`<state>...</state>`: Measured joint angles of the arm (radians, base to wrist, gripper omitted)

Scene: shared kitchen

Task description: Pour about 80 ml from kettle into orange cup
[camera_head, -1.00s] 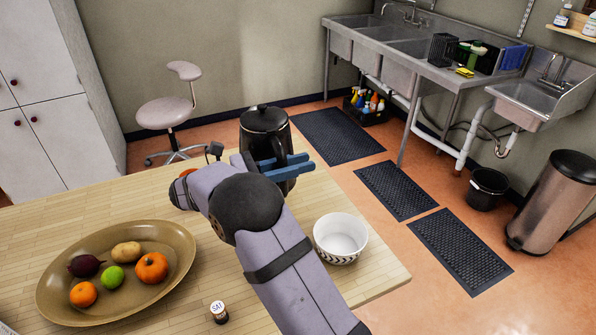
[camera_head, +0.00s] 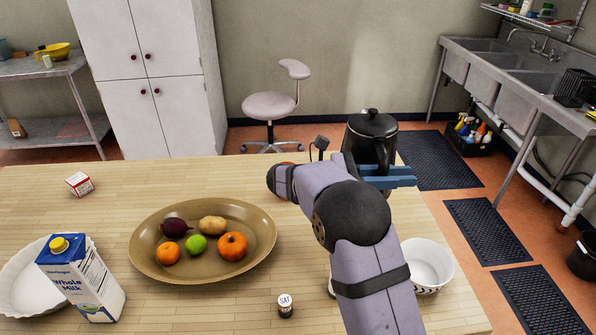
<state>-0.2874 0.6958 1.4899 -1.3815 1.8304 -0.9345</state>
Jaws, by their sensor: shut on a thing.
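My gripper (camera_head: 388,176) with blue fingers is shut on the black kettle (camera_head: 371,132) at the far right of the wooden table. The kettle looks upright, with its lid on. Its lower part is partly hidden by the fingers and my arm, so I cannot tell whether its base touches the table. No orange cup shows clearly. A small orange-red edge (camera_head: 287,164) shows by my arm's wrist, mostly hidden; I cannot tell what it is.
A brown platter (camera_head: 147,255) holds fruit and vegetables. A milk carton (camera_head: 83,278) and white dish (camera_head: 18,287) stand at left. A small box (camera_head: 79,184) lies behind them. A salt shaker (camera_head: 285,306) is in front, a white bowl (camera_head: 428,268) right of my arm.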

